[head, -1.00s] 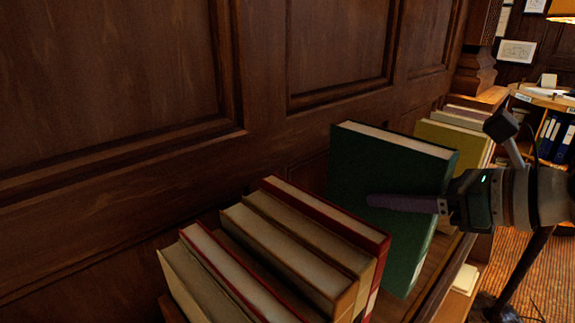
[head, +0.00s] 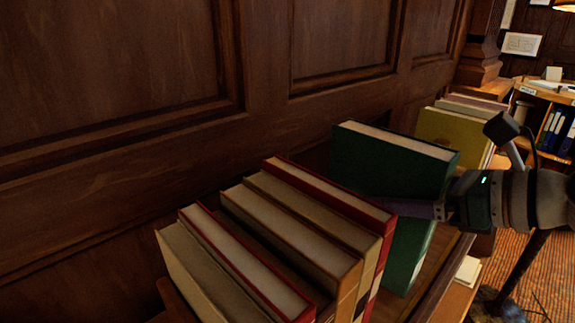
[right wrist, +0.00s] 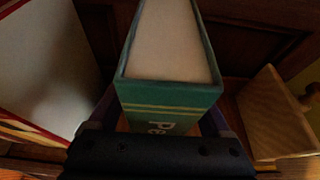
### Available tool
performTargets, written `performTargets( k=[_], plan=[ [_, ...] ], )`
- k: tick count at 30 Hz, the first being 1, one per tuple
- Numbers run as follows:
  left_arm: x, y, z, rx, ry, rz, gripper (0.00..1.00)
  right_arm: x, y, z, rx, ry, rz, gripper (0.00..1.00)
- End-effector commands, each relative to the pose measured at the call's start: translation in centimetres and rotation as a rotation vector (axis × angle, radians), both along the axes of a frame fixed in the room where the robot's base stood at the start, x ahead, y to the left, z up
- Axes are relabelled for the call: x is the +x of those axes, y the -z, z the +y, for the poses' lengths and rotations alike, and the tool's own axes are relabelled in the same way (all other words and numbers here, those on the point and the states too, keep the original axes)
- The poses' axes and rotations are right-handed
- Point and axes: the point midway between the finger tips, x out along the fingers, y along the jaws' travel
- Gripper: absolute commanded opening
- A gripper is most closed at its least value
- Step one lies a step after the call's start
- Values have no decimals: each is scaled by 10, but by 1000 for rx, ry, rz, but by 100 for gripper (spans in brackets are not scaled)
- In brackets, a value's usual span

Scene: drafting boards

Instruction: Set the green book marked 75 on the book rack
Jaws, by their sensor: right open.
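The green book (head: 385,165) stands upright on the wooden book rack (head: 437,268), in a gap between a red book and a yellow book. In the right wrist view its green spine (right wrist: 170,95) faces me, with gold lines and pale letters; no number is readable. My right gripper (head: 412,208) is open, with its purple fingers on either side of the green book. The near finger lies along the book's left face; the far finger is hidden behind the book in the head view. Contact cannot be told. My left gripper is out of view.
Several red and tan books (head: 290,230) stand at the left, close to my near finger. A yellow book (head: 448,131) and other books stand beyond the green one. A panelled wall (head: 130,60) runs behind the rack. A shelf with blue binders (head: 552,130) stands far right.

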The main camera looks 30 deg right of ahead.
Motion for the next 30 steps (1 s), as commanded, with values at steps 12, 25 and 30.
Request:
performTargets(
  k=[12,25,30],
  plan=[
    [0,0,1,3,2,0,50,-22,-9,-6,-1,-2,4,82],
    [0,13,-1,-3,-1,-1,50,-87,-37,-24,0,0,3,82],
    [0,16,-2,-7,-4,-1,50,-102,-46,-29,1,2,1,82]
  ],
)
